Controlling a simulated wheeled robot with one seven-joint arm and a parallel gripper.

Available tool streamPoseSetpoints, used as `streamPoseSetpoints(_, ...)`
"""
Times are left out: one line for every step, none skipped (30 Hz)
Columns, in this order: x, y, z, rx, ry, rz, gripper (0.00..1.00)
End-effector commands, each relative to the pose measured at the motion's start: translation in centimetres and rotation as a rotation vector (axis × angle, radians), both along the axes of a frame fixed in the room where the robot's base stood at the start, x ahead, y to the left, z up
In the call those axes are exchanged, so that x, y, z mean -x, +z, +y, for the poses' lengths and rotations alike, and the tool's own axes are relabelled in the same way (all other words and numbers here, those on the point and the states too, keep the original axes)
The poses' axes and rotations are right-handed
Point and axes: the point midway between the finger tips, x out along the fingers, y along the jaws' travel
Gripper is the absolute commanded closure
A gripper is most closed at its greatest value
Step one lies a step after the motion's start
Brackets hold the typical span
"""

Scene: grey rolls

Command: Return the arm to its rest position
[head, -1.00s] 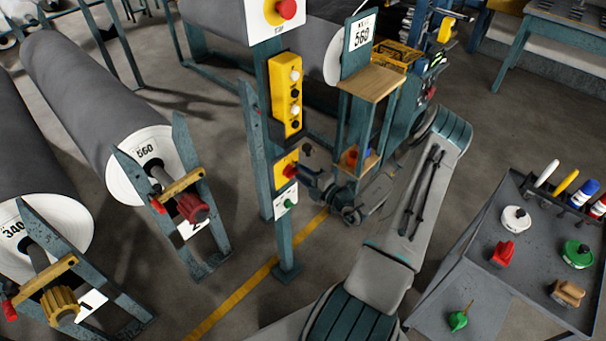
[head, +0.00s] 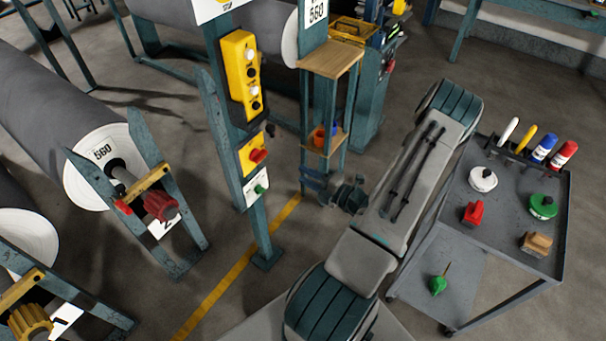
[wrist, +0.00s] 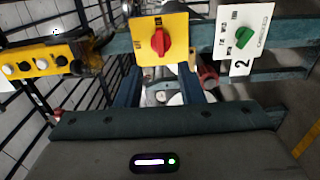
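My arm (head: 405,185) reaches up and right from the bottom of the head view, then folds back. My gripper (head: 308,181) is at its end, right of the teal post, below the small shelf. In the wrist view my gripper's two teal fingers (wrist: 165,88) stand apart, with nothing held between them. The yellow plate with a red knob (wrist: 160,40) and the white plate with a green knob (wrist: 243,38) are beyond the fingers. In the head view the red knob (head: 258,156) and green knob (head: 260,189) are on the post, left of the gripper and apart from it.
A grey cart (head: 480,205) with markers and small items stands close on the right of my arm. The post (head: 262,230) and wooden shelf (head: 330,60) are near the gripper. Grey rolls on stands (head: 40,95) fill the left. Floor is clear around the yellow line (head: 225,290).

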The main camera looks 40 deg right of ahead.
Motion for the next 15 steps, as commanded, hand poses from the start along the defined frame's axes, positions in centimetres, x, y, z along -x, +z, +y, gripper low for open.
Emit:
streamPoseSetpoints(-0.01,0.01,0.01,0.000,0.000,0.000,0.65)
streamPoseSetpoints(-0.02,0.01,0.01,0.000,0.000,0.000,0.65)
streamPoseSetpoints(-0.02,0.01,0.01,0.000,0.000,0.000,0.65)
streamPoseSetpoints(-0.03,0.01,0.01,0.000,0.000,0.000,0.65)
streamPoseSetpoints(-0.02,0.01,0.02,0.000,0.000,0.000,0.65)
streamPoseSetpoints(-0.03,0.01,0.02,0.000,0.000,0.000,0.65)
streamPoseSetpoints(-0.04,0.01,0.01,0.000,0.000,0.000,0.65)
streamPoseSetpoints(-0.03,0.00,0.02,0.000,0.000,0.000,0.65)
streamPoseSetpoints(-0.04,0.00,0.03,0.000,0.000,0.000,0.65)
streamPoseSetpoints(-0.04,0.00,0.03,0.000,0.000,0.000,0.65)
streamPoseSetpoints(-0.04,0.00,0.03,0.000,0.000,0.000,0.65)
streamPoseSetpoints(-0.06,0.02,0.04,0.000,0.001,0.000,0.65)
streamPoseSetpoints(-0.08,0.08,0.10,0.004,0.004,0.000,0.65)
streamPoseSetpoints(-0.14,0.21,0.23,0.011,0.012,-0.002,0.65)
streamPoseSetpoints(-0.26,0.51,0.54,0.028,0.030,-0.007,0.65)
